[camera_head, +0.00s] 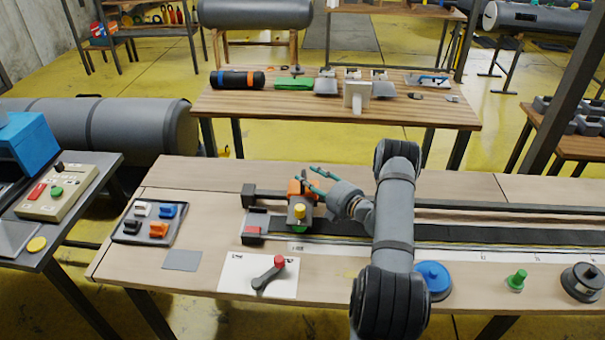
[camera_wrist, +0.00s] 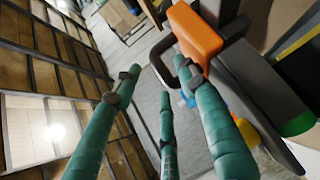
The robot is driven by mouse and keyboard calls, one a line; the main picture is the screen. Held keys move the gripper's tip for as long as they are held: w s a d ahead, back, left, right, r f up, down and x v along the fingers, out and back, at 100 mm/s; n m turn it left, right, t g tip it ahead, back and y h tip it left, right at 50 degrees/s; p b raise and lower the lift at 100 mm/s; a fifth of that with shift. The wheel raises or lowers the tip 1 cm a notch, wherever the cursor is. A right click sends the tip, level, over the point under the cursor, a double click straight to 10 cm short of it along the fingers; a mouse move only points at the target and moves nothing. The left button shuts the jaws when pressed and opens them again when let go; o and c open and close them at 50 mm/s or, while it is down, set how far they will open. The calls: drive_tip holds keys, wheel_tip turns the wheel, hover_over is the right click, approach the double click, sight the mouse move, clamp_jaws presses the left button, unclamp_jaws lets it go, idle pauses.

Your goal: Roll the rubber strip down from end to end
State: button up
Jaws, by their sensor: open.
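The rubber strip (camera_head: 440,233) is a long dark band along the workbench, running right from the roller unit and partly hidden behind my arm. The roller unit (camera_head: 299,212), with orange, green and yellow parts, stands at the strip's left end. My gripper (camera_head: 315,180) has teal fingers and is open and empty, beside the unit's orange top. In the wrist view, the fingers (camera_wrist: 160,82) are spread. The orange block (camera_wrist: 194,34) and a dark loop-shaped part (camera_wrist: 184,72) lie close to the right finger. I cannot tell whether they touch.
A dark rail (camera_head: 460,206) runs behind the strip. In front are a red-knobbed lever on a white plate (camera_head: 233,276), a blue knob (camera_head: 433,278), a green peg (camera_head: 517,280) and a dark spool (camera_head: 583,282). A tray of coloured clips (camera_head: 130,238) sits left.

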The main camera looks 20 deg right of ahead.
sight(305, 176)
drive_tip(key=shift+x, duration=1.8)
drive_tip(key=shift+s, duration=0.1)
drive_tip(key=shift+c, duration=0.5)
clamp_jaws()
